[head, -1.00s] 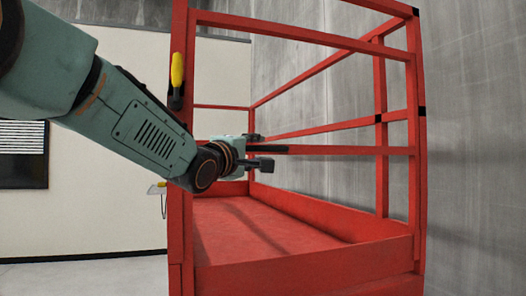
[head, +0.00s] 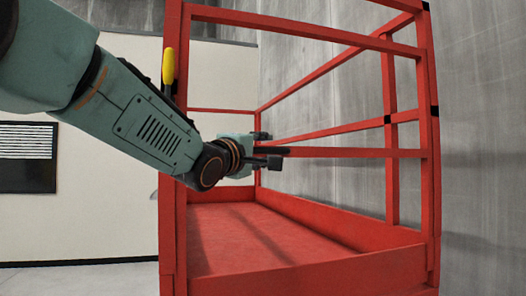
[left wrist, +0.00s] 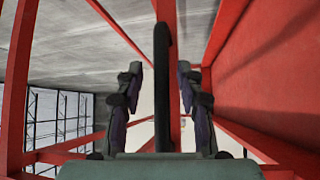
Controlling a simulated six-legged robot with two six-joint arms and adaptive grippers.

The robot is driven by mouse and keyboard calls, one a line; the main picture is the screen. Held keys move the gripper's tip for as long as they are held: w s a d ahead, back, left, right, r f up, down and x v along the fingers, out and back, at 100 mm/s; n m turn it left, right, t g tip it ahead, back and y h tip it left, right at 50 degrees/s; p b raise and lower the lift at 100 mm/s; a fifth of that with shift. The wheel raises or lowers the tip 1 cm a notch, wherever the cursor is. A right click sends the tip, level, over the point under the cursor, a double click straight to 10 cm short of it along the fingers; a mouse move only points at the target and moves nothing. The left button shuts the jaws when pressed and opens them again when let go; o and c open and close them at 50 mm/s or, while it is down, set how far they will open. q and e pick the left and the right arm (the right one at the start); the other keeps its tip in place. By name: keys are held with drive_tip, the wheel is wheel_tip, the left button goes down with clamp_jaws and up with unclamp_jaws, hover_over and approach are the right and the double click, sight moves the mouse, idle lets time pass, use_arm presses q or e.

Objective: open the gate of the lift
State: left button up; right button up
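The red lift cage stands in front of me in the head view. Its near side, the gate, has a top rail (head: 300,27), a middle rail (head: 360,153) and a solid lower panel (head: 320,275) between two posts; no gap shows there. My left gripper (head: 268,149) is at the left part of the middle rail. In the left wrist view, its two fingers (left wrist: 160,88) stand apart on either side of a dark bar (left wrist: 162,75), with gaps showing. The bar lines up with a red rail behind it. My forearm hides the rail's left end. My right gripper is out of view.
A yellow-handled part (head: 168,66) is on the left post. The red cage floor (head: 240,236) is bare. A grey wall (head: 480,150) stands close on the right, and a pale wall with a dark panel (head: 28,157) is at the left.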

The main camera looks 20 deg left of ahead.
use_arm(q)
drive_tip(key=shift+w+a+f, duration=0.1)
drive_tip(key=shift+a, duration=0.2)
drive_tip(key=shift+c, duration=0.4)
drive_tip(key=shift+d, duration=0.35)
drive_tip(key=c, duration=0.6)
drive_tip(key=shift+a, duration=0.1)
clamp_jaws()
